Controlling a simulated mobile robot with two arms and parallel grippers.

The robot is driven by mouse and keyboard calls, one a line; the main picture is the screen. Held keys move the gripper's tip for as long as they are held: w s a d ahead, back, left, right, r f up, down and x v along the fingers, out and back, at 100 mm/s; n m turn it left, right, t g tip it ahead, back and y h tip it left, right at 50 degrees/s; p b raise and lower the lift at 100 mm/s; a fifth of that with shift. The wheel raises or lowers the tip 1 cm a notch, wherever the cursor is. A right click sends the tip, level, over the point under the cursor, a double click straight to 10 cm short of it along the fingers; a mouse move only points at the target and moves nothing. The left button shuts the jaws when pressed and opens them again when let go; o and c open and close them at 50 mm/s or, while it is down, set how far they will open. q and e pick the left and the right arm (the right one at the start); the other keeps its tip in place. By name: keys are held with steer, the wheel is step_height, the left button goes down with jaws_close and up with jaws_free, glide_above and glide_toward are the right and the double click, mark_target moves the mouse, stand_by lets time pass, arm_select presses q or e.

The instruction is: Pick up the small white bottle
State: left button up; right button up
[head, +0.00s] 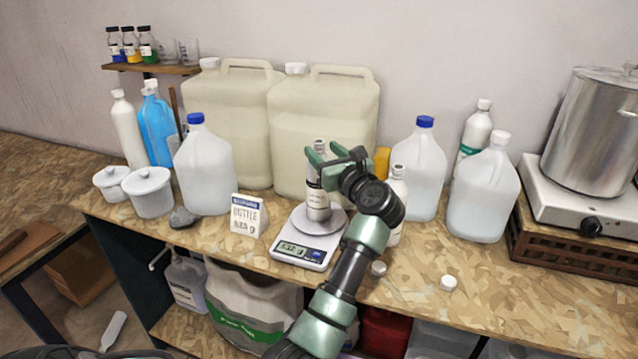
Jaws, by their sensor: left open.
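A small white bottle (318,200) with a dark band and a grey cap stands upright on the kitchen scale (304,250) in the head view. My left gripper (326,154) is open at the top of this bottle, with its green fingertips near the cap and neck. I cannot tell whether they touch it. Another white bottle (397,186) stands to the right, partly hidden behind my left gripper and arm. My right gripper is not in view.
Large cream canisters (322,110) stand close behind. Blue-capped jugs (204,170) flank the area, with one on the right (420,170). The right front of the bench (540,290) is clear.

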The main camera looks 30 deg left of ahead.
mark_target(321, 147)
arm_select(q)
steer(key=shift+p+x, duration=0.4)
steer(key=shift+x, duration=1.2)
jaws_close()
steer(key=shift+r, duration=0.15)
